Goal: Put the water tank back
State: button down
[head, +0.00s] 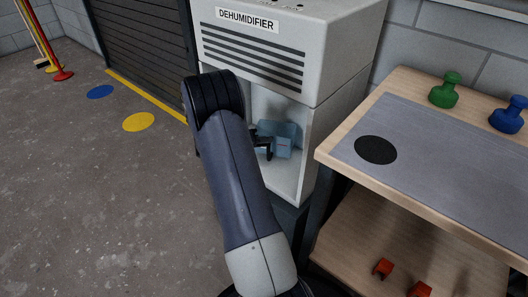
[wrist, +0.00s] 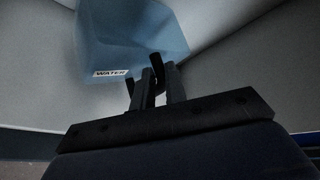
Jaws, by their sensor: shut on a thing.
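The dehumidifier (head: 320,60) is a white cabinet with dark vent slots and an open bay (head: 298,175) low in its front. The water tank (head: 285,138) is translucent blue and sits inside the bay opening. The tank also shows in the wrist view (wrist: 122,40) with a "WATER" label, close to pale inner walls. My gripper (head: 266,148) reaches into the bay and is shut on the tank at its front. In the wrist view the fingers (wrist: 158,75) meet at the tank's lower right. My arm hides the left part of the bay, and the tank's underside contact is unclear.
The floor at left is open, with blue (head: 100,91) and yellow (head: 139,122) discs.

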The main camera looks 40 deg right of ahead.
aim_at(276, 148)
notch_tip(276, 148, down, 3)
jog(key=shift+f+b, duration=0.15)
jog(key=shift+b, duration=0.3)
jog(key=c, duration=1.4)
grip_release()
jog(key=shift+c, duration=0.2)
jog(key=p+v, duration=0.3)
jog(key=v, duration=0.9)
jog(key=shift+p, duration=0.35)
